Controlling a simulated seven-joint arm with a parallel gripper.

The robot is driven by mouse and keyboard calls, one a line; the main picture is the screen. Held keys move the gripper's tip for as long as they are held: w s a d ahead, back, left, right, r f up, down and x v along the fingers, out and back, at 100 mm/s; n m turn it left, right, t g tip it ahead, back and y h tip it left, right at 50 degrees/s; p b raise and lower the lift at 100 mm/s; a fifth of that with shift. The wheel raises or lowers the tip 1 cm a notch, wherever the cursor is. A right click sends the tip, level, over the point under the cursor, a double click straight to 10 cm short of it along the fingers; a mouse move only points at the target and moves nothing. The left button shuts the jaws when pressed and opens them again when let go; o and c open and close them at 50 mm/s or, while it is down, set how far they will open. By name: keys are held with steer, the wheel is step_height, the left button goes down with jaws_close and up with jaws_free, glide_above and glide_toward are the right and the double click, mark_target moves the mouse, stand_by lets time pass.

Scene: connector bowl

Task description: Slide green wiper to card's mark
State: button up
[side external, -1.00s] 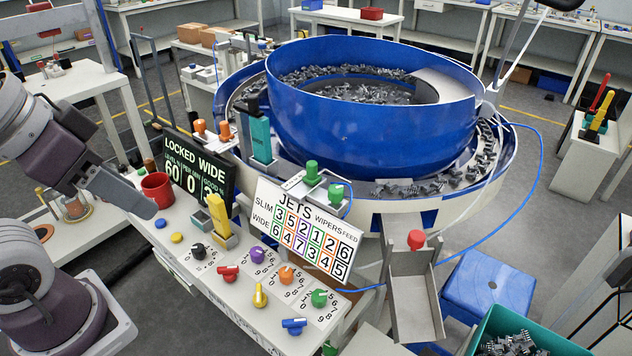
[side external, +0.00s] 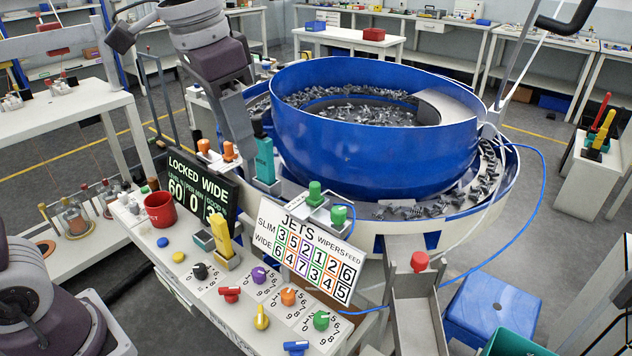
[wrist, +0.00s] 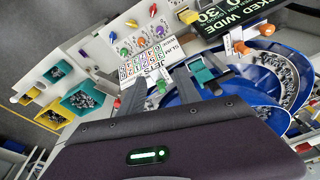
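In the side view, two green knobs, the nearest things to a green wiper, stand by the bowl's near rim: one (side external: 314,190) behind the white card and one (side external: 338,215) at its upper right corner. The card (side external: 305,250) is headed JETS, WIPERS and FEED, with slim and wide rows of boxed numbers in coloured frames. My gripper (side external: 238,135) hangs left of the knobs, beside a teal block (side external: 264,160). In the wrist view its fingers (wrist: 168,84) are spread, with a green knob (wrist: 160,87) in the background between them. I see nothing held.
The blue bowl (side external: 375,140) of metal parts stands behind. Coloured dials, one green (side external: 321,320), crowd the bench front. A grey chute (side external: 415,305) is right.

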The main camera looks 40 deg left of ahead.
mark_target(315, 183)
steer(key=w+d+f, duration=0.1)
steer(key=w+f, duration=0.1)
steer(key=w, duration=0.1)
steer(key=w+d+f+m+g, duration=0.1)
steer(key=w, duration=0.3)
steer(key=w+d+f+m+g, duration=0.1)
steer(key=w+d+f, duration=0.1)
steer(key=w, duration=0.2)
steer(key=shift+w+f, duration=0.25)
steer(key=shift+f, duration=0.1)
step_height(315, 183, down, 7)
steer(key=shift+w+f, duration=0.1)
jaws_close()
stand_by(0.4)
